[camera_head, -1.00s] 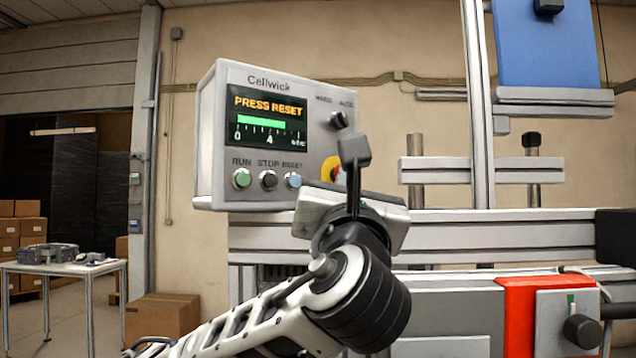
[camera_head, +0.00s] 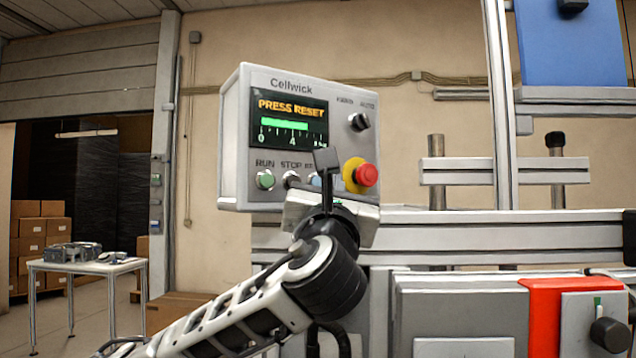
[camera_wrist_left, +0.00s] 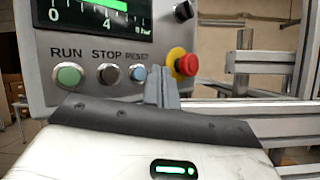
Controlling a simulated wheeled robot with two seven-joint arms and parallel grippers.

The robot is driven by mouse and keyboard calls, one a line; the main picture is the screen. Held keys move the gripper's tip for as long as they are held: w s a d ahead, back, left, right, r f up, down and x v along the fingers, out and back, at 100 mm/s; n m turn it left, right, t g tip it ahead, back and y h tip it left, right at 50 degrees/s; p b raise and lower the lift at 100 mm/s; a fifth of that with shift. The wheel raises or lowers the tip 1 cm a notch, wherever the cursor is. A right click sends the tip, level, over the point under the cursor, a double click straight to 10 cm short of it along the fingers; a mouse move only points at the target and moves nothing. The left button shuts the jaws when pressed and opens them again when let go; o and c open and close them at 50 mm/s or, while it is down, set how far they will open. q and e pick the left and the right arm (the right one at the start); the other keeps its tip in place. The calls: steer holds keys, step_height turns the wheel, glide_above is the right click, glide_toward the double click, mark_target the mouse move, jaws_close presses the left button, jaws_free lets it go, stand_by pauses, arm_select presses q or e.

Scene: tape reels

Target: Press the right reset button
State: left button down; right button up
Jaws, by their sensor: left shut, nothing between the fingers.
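A grey control box labelled Cellwick (camera_head: 232,150) has a screen (camera_head: 289,122) reading PRESS RESET. In the left wrist view the RESET button (camera_wrist_left: 138,74) shows just left of my fingertips. My left gripper (camera_head: 326,160) is shut and empty, in front of the panel near RESET; the wrist view shows its closed fingers (camera_wrist_left: 161,74). I cannot tell whether it touches the button. My right gripper is not in view.
A red emergency stop (camera_head: 366,175) on a yellow base sits right of RESET, close to my fingers. A black selector knob (camera_head: 358,122) is above it. Metal rails (camera_head: 505,171) and a red panel (camera_head: 555,310) lie right. A small table (camera_head: 85,266) stands far left.

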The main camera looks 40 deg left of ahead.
arm_select(q)
steer(key=shift+w+a, duration=0.25)
steer(key=shift+a, duration=0.4)
steer(key=shift+a, duration=0.1)
stand_by(1.6)
steer(key=shift+w+a, duration=0.15)
steer(key=shift+a, duration=0.15)
steer(key=shift+w+a, duration=0.1)
steer(key=shift+a, duration=0.3)
stand_by(0.5)
steer(key=shift+d, duration=0.1)
steer(key=shift+s+d, duration=0.25)
steer(key=shift+d, duration=0.45)
steer(key=d, duration=0.1)
steer(key=s+d, duration=0.1)
steer(key=d, duration=0.2)
steer(key=shift+s+d, duration=0.35)
steer(key=shift+s, duration=0.05)
